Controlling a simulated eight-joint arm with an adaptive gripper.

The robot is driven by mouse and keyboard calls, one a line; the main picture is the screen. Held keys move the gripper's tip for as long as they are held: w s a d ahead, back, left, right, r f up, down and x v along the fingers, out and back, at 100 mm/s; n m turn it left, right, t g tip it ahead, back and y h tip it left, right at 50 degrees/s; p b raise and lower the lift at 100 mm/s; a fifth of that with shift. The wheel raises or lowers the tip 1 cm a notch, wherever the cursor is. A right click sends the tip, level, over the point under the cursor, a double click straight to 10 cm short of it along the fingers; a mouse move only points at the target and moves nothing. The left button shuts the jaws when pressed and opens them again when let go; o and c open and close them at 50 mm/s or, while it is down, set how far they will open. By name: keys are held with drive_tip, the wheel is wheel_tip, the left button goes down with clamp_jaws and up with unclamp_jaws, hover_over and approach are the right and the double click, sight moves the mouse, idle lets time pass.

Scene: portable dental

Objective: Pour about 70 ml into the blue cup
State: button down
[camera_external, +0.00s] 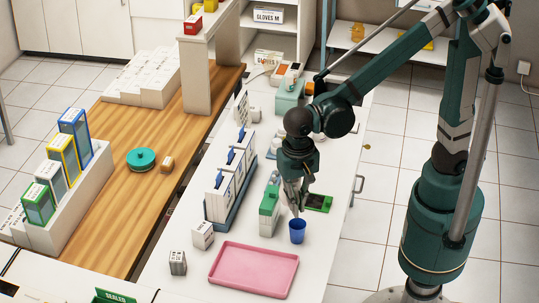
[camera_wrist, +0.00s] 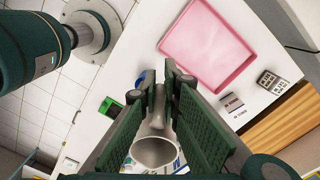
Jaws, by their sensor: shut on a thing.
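The blue cup (camera_external: 297,231) stands upright on the white counter, near the pink tray. In the wrist view only a sliver of the blue cup (camera_wrist: 148,77) shows behind my fingers. My gripper (camera_external: 293,203) is above and just left of the cup. In the wrist view my gripper (camera_wrist: 160,100) is shut on a grey open-topped vessel (camera_wrist: 154,152). Its round mouth faces the wrist camera, and its inside looks plain grey. I cannot tell how much liquid it holds, and no stream is visible.
The pink tray (camera_external: 253,270) lies in front of the cup. A green-and-white container (camera_external: 269,211) stands close on the left, and a green device (camera_external: 318,203) lies behind right. A rack of white-and-blue packs (camera_external: 226,185) stands further left. The counter's right edge is near.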

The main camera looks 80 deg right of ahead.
drive_tip(key=s+a+m, duration=0.2)
drive_tip(key=s+a, duration=0.3)
drive_tip(key=a, duration=0.3)
wheel_tip(320, 180, down, 17)
drive_tip(key=shift+w+a+r, duration=0.1)
idle(0.5)
drive_tip(key=shift+r, duration=0.15)
drive_tip(key=w+d+r+g+y, duration=0.2)
drive_tip(key=d+r+g+y, duration=0.1)
drive_tip(key=d+y, duration=0.3)
drive_tip(key=shift+r+y, duration=0.9)
drive_tip(key=shift+y, duration=0.2)
drive_tip(key=shift+w, duration=0.1)
drive_tip(key=shift+d+r+y+b, duration=0.3)
drive_tip(key=shift+d+r+y, duration=0.1)
drive_tip(key=shift+r+y, duration=0.55)
idle(0.6)
